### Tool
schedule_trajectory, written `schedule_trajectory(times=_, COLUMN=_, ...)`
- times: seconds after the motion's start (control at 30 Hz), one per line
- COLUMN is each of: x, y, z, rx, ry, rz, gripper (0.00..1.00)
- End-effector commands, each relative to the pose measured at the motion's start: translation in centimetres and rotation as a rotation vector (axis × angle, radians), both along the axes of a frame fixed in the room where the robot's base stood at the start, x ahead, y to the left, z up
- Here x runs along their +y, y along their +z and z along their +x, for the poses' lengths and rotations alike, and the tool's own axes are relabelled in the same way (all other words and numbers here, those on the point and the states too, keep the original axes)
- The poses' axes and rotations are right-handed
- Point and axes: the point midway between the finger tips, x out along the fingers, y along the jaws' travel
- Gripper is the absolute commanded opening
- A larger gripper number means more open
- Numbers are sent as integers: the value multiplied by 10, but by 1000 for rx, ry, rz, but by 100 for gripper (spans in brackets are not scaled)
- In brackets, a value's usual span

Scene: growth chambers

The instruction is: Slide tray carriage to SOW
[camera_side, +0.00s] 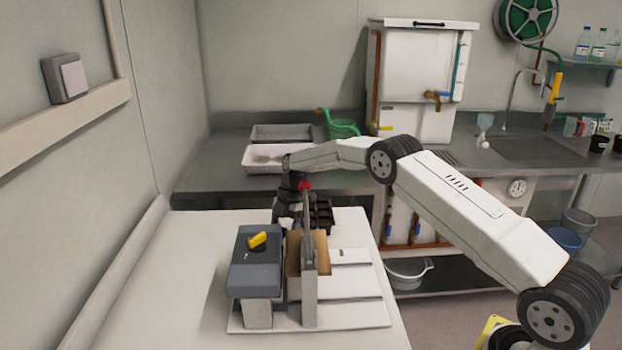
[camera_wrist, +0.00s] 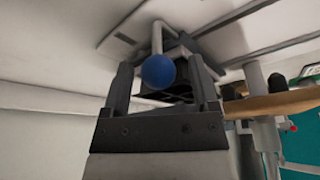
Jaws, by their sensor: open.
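The seeding machine stands on the white table in the side view, with a grey-blue housing (camera_side: 256,262), a yellow knob (camera_side: 258,240) and a tan box (camera_side: 293,254) behind an upright grey post. A black celled tray (camera_side: 321,214) shows behind it; the carriage beneath is partly hidden. My gripper (camera_side: 290,208) is low at the machine's far side, partly hidden by it. In the wrist view my gripper (camera_wrist: 161,66) is open, and a blue ball knob (camera_wrist: 158,71) on a pale stem appears between its fingers. I cannot tell whether the fingers touch it. No SOW label is readable.
The machine's white base plate (camera_side: 345,314) has long strips at the right. The table's left part (camera_side: 150,290) is clear. Behind are a bench with two shallow trays (camera_side: 282,132), a green watering can (camera_side: 343,128) and a white tank (camera_side: 418,65).

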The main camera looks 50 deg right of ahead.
Motion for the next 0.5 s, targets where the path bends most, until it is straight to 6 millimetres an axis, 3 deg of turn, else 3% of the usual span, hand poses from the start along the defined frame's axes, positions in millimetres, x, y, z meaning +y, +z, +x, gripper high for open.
schedule_trajectory(times=0.5, x=0, y=36, z=0, rx=-1, ry=0, rz=-1, gripper=76)
